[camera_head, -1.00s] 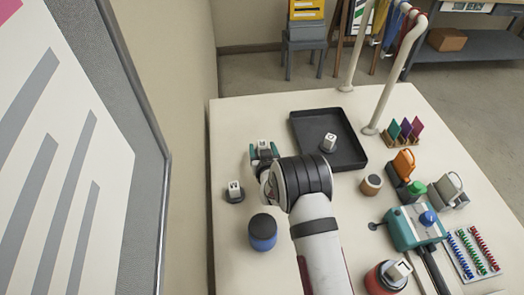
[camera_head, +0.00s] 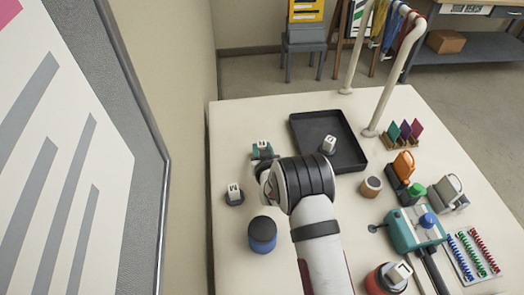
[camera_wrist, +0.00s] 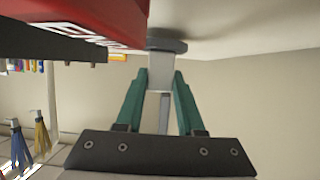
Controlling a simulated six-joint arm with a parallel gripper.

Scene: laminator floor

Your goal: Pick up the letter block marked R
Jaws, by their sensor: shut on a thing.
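A white letter block (camera_head: 262,145) stands near the back left of the table, left of the black tray. Its mark is too small to read for sure. My gripper (camera_head: 262,152) has its teal fingers closed on it. In the wrist view the block (camera_wrist: 160,72) sits between the two fingertips (camera_wrist: 160,85), with its round grey base (camera_wrist: 166,42) beyond them. A second white block (camera_head: 234,192) on a dark round base stands to the front left; its mark looks like M or W. A third white block (camera_head: 329,143) stands in the tray, its mark unclear.
The black tray (camera_head: 352,155) lies right of my gripper. A blue jar (camera_head: 262,234) stands in front of it, and a brown round pot (camera_head: 371,186) to the right. A teal device (camera_head: 410,228) and a red jar (camera_head: 380,280) stand further right. A wall board rises on the left.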

